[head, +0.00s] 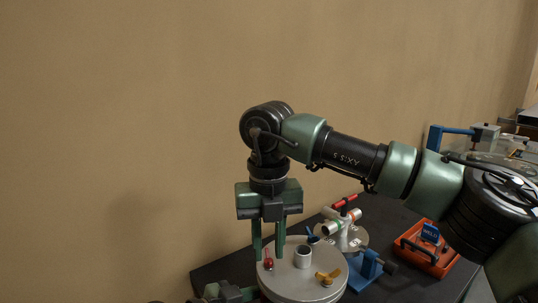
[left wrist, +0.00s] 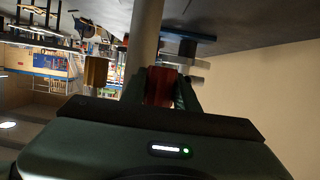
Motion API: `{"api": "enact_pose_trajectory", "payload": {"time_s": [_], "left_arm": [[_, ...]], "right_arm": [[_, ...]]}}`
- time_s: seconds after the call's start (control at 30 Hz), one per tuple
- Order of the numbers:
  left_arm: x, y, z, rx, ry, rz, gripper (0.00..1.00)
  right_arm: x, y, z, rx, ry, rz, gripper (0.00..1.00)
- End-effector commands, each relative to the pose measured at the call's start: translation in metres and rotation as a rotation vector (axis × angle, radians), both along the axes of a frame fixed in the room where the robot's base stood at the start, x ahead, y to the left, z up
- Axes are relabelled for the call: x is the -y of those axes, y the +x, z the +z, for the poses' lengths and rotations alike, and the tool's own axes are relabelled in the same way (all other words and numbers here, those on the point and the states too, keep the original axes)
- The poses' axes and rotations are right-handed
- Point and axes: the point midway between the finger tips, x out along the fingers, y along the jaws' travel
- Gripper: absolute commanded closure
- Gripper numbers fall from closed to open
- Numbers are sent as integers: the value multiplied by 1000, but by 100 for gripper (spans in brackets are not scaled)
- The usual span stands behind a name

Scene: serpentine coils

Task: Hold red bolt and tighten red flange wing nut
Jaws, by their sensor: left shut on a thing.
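The red flange wing nut (head: 268,264) sits near the left rim of a round grey plate (head: 300,290). My right gripper (head: 268,256) points straight down above the plate, its two fingers apart on either side of the red nut, with visible gaps. My left gripper shows in part at the bottom edge of the head view (head: 228,293), beside the plate. In the left wrist view my left gripper (left wrist: 160,88) is shut on a red block-like part, the red bolt (left wrist: 159,87), against the pale plate's edge (left wrist: 146,30). The bolt is hidden in the head view.
A yellow wing nut (head: 327,279), a grey cylinder (head: 303,256) and a blue wing nut (head: 312,238) are on the plate. A blue vise-like fixture (head: 366,270), a valve assembly (head: 343,230) and an orange tray (head: 425,250) stand right on the dark table (head: 215,273).

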Motion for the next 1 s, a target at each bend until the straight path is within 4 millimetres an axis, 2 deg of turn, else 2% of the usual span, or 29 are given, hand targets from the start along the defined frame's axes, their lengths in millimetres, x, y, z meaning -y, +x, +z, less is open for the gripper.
{"api": "enact_pose_trajectory", "payload": {"time_s": [0.17, 0.5, 0.73, 0.77, 0.83, 1.0], "left_arm": [[-1, 0, -1, -1, 3, 1, 100], [-1, 0, -1, -1, 2, 1, 100], [-1, 0, -1, -1, 2, 1, 100], [-1, 0, -1, -1, 2, 1, 64], [0, 0, -1, -1, 2, 1, 45], [0, 0, -1, -1, 1, 0, 44]], "right_arm": [[0, 0, 7, 1, 0, 0, 75], [0, 0, 43, 0, -1, 1, 75], [0, 0, 44, -1, -1, 1, 75], [0, 0, 44, -1, -1, 1, 75], [0, 0, 44, -1, -1, 1, 75], [0, 0, 44, -1, -1, 1, 75]]}}
